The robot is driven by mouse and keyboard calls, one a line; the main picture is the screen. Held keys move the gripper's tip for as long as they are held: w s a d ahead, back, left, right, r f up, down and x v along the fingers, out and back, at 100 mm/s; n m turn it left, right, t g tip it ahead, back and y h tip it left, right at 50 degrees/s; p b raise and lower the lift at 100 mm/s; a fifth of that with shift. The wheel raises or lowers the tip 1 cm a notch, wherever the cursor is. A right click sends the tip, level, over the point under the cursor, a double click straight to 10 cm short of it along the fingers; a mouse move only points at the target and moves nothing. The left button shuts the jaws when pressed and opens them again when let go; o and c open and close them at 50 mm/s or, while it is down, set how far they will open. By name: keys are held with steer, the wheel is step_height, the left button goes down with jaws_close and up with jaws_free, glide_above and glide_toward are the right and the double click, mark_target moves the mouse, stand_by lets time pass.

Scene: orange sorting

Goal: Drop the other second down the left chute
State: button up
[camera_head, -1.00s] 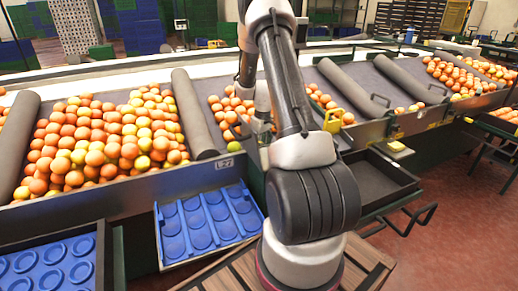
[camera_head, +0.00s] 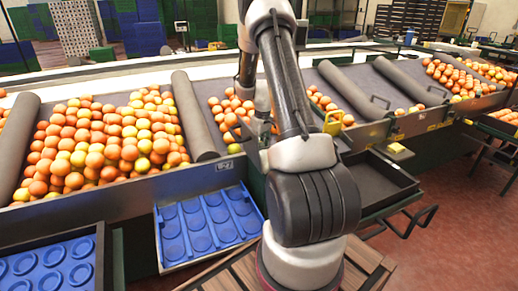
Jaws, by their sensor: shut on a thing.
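My gripper (camera_head: 243,130) is over the middle bay of the sorting table, partly hidden behind my own arm. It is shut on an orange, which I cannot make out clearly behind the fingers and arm. Loose oranges (camera_head: 222,108) lie in this bay around the gripper. A greenish-yellow fruit (camera_head: 234,148) lies at the bay's front edge, just below the gripper. A large heap of orange and yellowish fruit (camera_head: 105,140) fills the bay to the left. I cannot tell which opening is the left chute.
Grey padded dividers (camera_head: 195,115) separate the bays. A blue cupped tray (camera_head: 208,225) sits below the front panel, with another blue tray (camera_head: 45,270) at lower left. An empty dark tray (camera_head: 375,180) stands right of my arm.

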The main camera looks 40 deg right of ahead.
step_height(320, 180, up, 9)
steer(key=shift+f, duration=0.1)
steer(key=shift+s, duration=0.1)
stand_by(0.3)
